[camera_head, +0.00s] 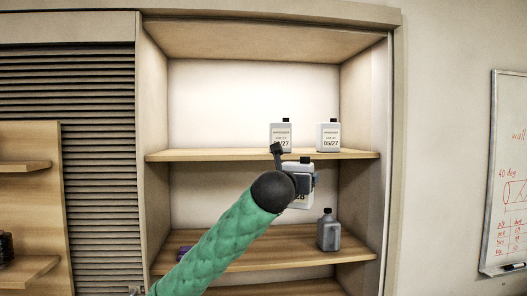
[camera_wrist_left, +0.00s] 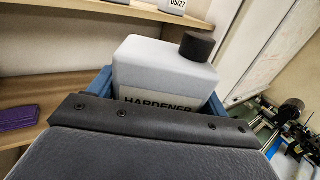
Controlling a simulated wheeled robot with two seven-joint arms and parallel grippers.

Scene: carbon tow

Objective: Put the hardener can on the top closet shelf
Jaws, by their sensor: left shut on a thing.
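A white hardener can with a black cap (camera_wrist_left: 165,65) is held in my left gripper (camera_head: 303,181). Its label reads "HARDENER" in the left wrist view. In the head view the can (camera_head: 296,199) is partly hidden by my wrist, and its label end shows "8". The gripper is shut on it, in front of and just below the front edge of the top closet shelf (camera_head: 205,155). The can looks roughly upright. My right gripper is not in view.
Two similar white cans stand on the top shelf, one at its middle (camera_head: 281,130) and one at the right (camera_head: 329,130), both marked 05/27 or similar. The shelf's left half is clear. The lower shelf holds a grey bottle (camera_head: 329,234) and a purple item (camera_head: 184,251).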

